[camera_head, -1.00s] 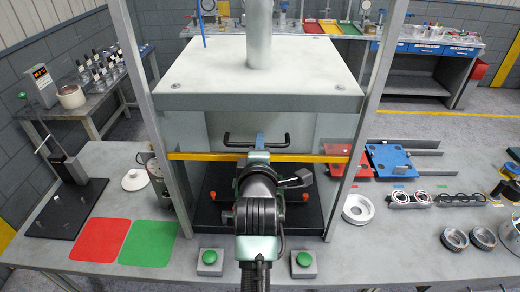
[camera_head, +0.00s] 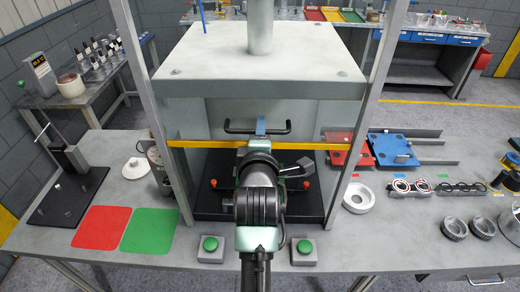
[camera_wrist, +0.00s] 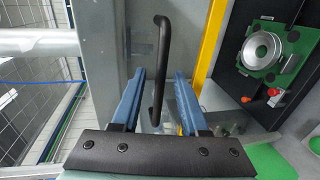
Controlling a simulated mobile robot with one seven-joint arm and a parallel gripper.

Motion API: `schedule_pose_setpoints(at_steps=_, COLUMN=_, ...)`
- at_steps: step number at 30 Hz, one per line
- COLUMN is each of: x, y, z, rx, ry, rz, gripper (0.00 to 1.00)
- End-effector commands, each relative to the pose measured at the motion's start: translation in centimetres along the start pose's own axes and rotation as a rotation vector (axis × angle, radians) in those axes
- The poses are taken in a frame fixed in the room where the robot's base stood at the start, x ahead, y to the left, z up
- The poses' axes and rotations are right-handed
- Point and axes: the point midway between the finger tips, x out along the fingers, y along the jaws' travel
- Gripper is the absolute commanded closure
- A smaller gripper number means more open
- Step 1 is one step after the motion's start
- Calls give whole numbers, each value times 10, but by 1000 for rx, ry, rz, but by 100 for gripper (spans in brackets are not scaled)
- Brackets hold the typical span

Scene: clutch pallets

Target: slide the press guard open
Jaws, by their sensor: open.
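The press guard is a clear panel with a yellow bar (camera_head: 200,144) along its lower edge, down in front of the press opening. Its black handle (camera_head: 282,131) runs across just above the yellow bar. In the wrist view the handle (camera_wrist: 161,50) passes between the blue fingers of my gripper (camera_wrist: 159,77). My gripper (camera_head: 261,124) is open at the middle of the handle, with a gap visible beside the bar. I cannot tell whether either finger touches it. My arm hides part of the guard and the press bed.
The press's heavy upper plate (camera_head: 260,60) is above the guard, between grey posts (camera_head: 357,130). Green buttons stand in front (camera_head: 210,244) (camera_head: 304,247). Inside the press, a green fixture holds a metal ring (camera_wrist: 261,49). Red and green mats lie left.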

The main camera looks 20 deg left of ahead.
Motion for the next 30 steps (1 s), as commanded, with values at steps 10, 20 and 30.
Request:
schedule_pose_setpoints(at_steps=10, x=-53, y=-4, z=0, rx=0, ry=0, rz=3, gripper=56)
schedule_pose_setpoints(at_steps=20, x=-104, y=-2, z=0, rx=0, ry=0, rz=3, gripper=56)
schedule_pose_setpoints(at_steps=30, x=-120, y=0, z=0, rx=0, ry=0, rz=1, gripper=56)
